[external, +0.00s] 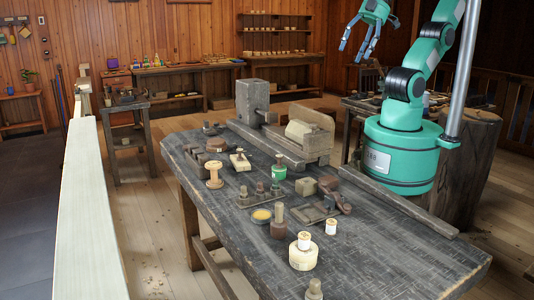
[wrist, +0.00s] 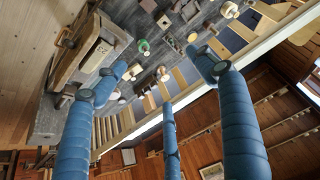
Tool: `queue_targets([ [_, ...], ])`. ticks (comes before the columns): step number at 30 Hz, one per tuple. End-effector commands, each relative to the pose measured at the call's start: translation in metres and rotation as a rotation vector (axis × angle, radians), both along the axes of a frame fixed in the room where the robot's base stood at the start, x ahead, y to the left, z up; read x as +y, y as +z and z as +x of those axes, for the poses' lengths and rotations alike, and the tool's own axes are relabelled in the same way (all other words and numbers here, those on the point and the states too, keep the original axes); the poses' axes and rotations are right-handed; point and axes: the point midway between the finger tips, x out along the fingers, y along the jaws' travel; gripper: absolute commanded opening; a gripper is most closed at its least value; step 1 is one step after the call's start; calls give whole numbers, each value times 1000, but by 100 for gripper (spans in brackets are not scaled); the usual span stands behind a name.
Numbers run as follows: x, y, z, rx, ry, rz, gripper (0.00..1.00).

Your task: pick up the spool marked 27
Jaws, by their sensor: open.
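My gripper (external: 362,38) is open and empty, high above the far right side of the workbench. Its blue fingers (wrist: 166,75) spread wide in the wrist view, with nothing between them. A tan wooden spool (external: 214,175) stands upright near the bench's left edge. A small pale spool (external: 304,241) sits on a cream round block (external: 303,256) near the front. Another small pale spool (external: 331,227) stands just right of it. I cannot read a 27 on any of them. The wrist view shows small round pieces on the bench, too small to read.
The dark workbench (external: 400,258) has bare room at its front right. A wooden vise-like block (external: 252,100) and rail stand at the back. A green round piece (external: 279,172), a yellow-filled dish (external: 261,216) and a dark upright peg (external: 279,222) stand mid-bench.

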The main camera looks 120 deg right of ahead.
Motion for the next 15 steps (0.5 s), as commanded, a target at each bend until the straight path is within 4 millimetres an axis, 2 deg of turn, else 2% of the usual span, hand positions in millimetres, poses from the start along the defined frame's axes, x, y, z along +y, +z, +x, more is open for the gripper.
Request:
queue_targets([
  [8,-1,3,8,8,-5,1,71],
  [15,-6,13,42,44,-27,4,71],
])
